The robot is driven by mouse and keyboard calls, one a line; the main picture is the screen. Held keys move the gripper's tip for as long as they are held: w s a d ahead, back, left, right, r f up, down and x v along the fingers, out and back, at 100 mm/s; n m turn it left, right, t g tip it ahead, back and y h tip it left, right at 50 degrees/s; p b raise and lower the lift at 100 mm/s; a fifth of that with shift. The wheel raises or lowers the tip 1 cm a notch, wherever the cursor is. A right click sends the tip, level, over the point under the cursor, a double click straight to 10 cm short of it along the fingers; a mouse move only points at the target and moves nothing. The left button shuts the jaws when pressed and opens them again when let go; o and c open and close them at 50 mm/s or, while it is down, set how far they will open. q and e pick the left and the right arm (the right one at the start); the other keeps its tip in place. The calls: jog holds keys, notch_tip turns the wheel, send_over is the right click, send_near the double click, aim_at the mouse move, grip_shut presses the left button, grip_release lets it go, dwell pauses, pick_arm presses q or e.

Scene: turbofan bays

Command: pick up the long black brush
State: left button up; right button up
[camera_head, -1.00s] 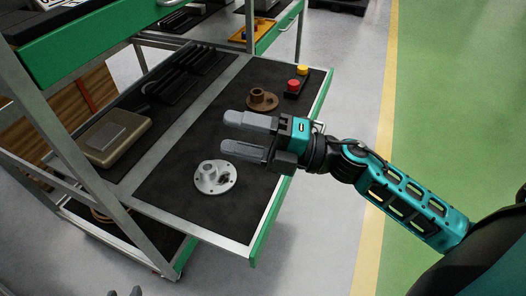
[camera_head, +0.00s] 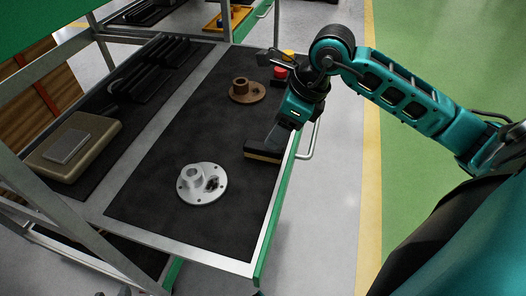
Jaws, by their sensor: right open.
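The long black brush (camera_head: 262,155) lies on the dark mat of the pulled-out drawer, near its right edge, with a tan strip along its side. My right gripper (camera_head: 274,138) comes down from the upper right over the brush's right part and hides some of it. It is open, its fingers pointing down; I cannot tell whether they touch the brush. Only small grey tips, apparently of my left gripper (camera_head: 112,293), show at the bottom edge.
On the drawer (camera_head: 178,240) are a silver flanged part (camera_head: 203,186), a brown flanged part (camera_head: 246,91) and a box with a red button (camera_head: 280,72). A tan case (camera_head: 76,150) and black racks lie left. Cart posts stand left; a handle (camera_head: 308,145) is at the right edge.

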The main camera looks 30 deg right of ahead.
jog(key=b+x, duration=0.1)
jog(key=x, duration=0.6)
jog(key=shift+w+d, duration=0.1)
jog(key=shift+w, duration=0.1)
jog(key=shift+c, duration=0.4)
grip_shut()
notch_tip(320, 180, up, 20)
jog(key=p, duration=0.4)
